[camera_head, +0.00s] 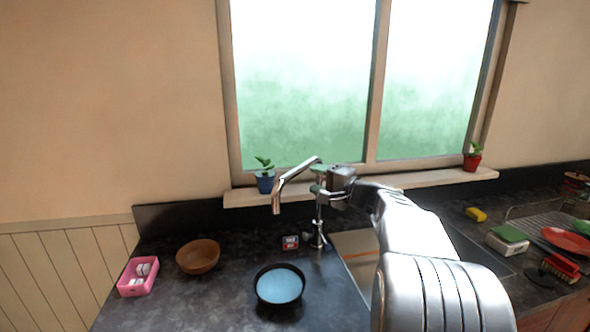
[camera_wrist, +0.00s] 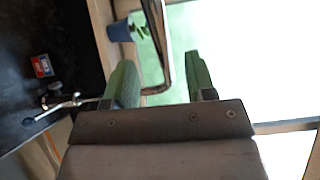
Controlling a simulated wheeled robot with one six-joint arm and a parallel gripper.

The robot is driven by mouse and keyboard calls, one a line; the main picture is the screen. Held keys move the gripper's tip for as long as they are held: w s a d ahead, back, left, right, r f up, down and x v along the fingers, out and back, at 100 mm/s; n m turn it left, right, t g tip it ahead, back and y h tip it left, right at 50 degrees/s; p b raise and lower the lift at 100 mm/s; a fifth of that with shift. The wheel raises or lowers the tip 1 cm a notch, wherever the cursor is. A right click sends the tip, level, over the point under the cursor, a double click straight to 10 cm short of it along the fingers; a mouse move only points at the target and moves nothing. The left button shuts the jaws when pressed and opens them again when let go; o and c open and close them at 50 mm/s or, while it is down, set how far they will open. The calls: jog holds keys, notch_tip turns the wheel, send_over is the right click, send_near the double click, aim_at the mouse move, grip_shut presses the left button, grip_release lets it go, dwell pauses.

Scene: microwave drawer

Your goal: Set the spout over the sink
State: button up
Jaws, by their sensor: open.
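The chrome faucet spout (camera_head: 290,182) points left and bends down over the dark counter, to the left of the sink (camera_head: 352,245). The faucet base (camera_head: 316,238) stands at the sink's left edge. My gripper (camera_head: 318,180) is open at the spout's upper end, with its green fingers near the tube. In the wrist view the spout (camera_wrist: 157,38) runs between the two spread fingers of my gripper (camera_wrist: 163,80); I cannot tell whether either touches it. The faucet's lever (camera_wrist: 58,104) shows at the left. My arm hides much of the sink.
Potted plants (camera_head: 265,176) (camera_head: 472,157) stand on the window sill. A dish rack area (camera_head: 545,226) lies right.

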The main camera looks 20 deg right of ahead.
aim_at(299, 173)
jog(key=p+x, duration=0.2)
jog(key=x, duration=0.6)
grip_shut()
dwell(0.5)
